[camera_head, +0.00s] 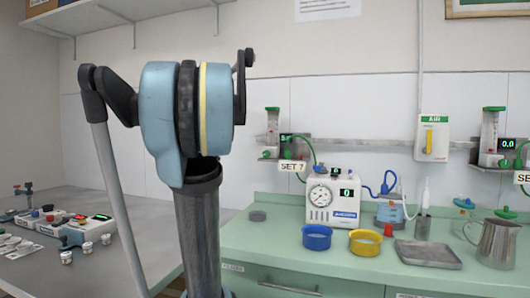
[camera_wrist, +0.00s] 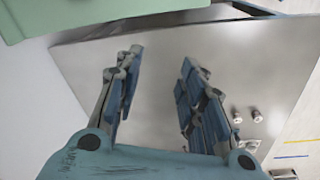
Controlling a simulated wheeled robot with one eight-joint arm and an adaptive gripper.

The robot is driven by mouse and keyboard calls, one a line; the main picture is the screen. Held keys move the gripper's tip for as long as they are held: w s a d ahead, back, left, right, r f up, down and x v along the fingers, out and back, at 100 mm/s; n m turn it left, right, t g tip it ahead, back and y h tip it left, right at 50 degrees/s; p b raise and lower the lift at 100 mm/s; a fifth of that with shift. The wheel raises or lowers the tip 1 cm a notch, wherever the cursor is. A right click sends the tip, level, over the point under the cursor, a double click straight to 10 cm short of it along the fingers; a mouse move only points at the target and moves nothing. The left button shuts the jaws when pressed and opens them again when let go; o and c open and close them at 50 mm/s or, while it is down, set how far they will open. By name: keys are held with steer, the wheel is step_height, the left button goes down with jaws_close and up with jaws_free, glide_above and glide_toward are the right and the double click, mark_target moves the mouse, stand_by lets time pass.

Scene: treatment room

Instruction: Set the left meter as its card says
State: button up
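The left meter (camera_head: 272,128) is on the wall rail in the head view, a clear upright tube with green parts and a dark display box (camera_head: 284,140). Its reading is too small to tell. A card (camera_head: 292,167) below it reads "SET 7". A green hose runs down from its right side. My gripper (camera_wrist: 158,80) shows in the wrist view with its two blue-grey fingers spread apart and nothing between them. It is over a grey metal surface, and the meter is not in that view. My gripper's fingers do not show in the head view.
A second meter (camera_head: 490,130) at the right reads 0.0. A yellow-handled AIR box (camera_head: 432,138) is between them. The green counter (camera_head: 270,235) holds a gauge unit (camera_head: 333,199), blue bowl (camera_head: 317,237), yellow bowl (camera_head: 365,242), tray (camera_head: 428,254) and jug (camera_head: 496,243). A grey table (camera_head: 45,265) stands left.

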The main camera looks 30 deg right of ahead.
steer(key=w+d+r+n, duration=0.1)
steer(key=w+d+r, duration=0.2)
steer(key=d+r, duration=0.4)
steer(key=w+d+r+n, duration=0.1)
steer(key=w+d+r, duration=0.2)
steer(key=d+r, duration=0.4)
step_height(320, 180, up, 9)
steer(key=n+g, duration=0.1)
steer(key=n, duration=0.1)
glide_above(266, 154)
steer(key=w, duration=0.1)
steer(key=f, duration=1.7)
steer(key=shift+d+f, duration=0.15)
steer(key=shift+d, duration=0.15)
jaws_close()
